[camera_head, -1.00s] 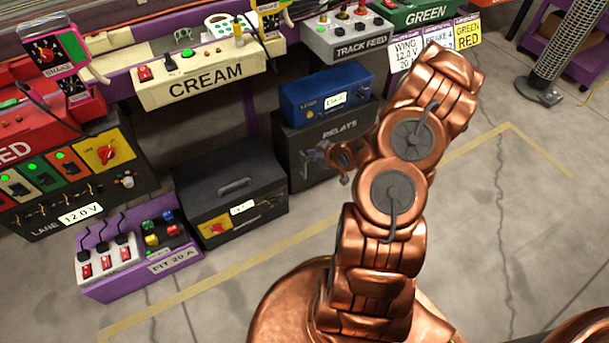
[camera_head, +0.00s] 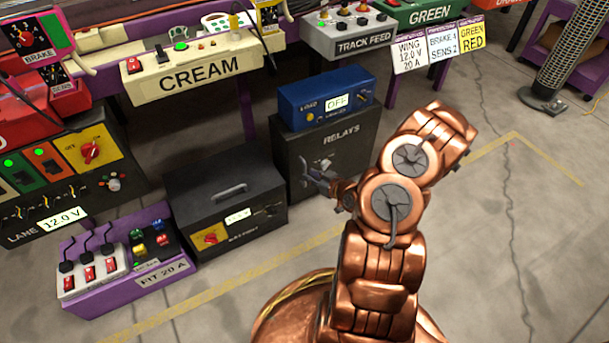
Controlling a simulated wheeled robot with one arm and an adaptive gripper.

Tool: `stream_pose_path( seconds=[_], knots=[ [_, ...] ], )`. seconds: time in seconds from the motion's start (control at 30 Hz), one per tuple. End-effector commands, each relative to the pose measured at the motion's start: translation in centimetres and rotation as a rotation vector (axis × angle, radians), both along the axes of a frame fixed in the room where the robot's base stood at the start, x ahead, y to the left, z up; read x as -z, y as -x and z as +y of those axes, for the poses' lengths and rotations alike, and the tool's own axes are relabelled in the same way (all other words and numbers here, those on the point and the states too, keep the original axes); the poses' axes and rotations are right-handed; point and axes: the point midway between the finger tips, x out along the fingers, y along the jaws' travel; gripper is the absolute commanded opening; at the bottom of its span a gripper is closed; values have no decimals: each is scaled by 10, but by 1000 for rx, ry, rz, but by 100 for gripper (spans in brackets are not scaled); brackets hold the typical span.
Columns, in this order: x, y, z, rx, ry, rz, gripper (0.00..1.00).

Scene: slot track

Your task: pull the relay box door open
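The relay box (camera_head: 345,142) is a dark cabinet lettered "RELAYS" on its front door. It stands on the floor right of centre, under a blue unit. The door looks closed. My gripper (camera_head: 312,178) is small and dark, at the end of my copper arm, in front of the lower left part of the door. Its fingers look spread apart, with nothing seen between them. I cannot tell whether they touch the door.
A blue unit (camera_head: 300,100) reading "OFF" sits on the relay box. A black box with a top handle (camera_head: 215,170) stands close on its left. A purple tray (camera_head: 90,295) of switches is farther left. The floor (camera_head: 500,260) on the right is clear.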

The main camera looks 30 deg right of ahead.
Motion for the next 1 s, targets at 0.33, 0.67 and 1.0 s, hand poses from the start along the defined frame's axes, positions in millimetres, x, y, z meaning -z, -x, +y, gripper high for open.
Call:
stream_pose_path(
  seconds=[0.33,0.67,1.0],
  knots=[
    [15,-30,4,-2,2,1,23],
    [17,-39,5,-1,0,2,23],
    [17,-39,5,0,0,1,7]
  ],
)
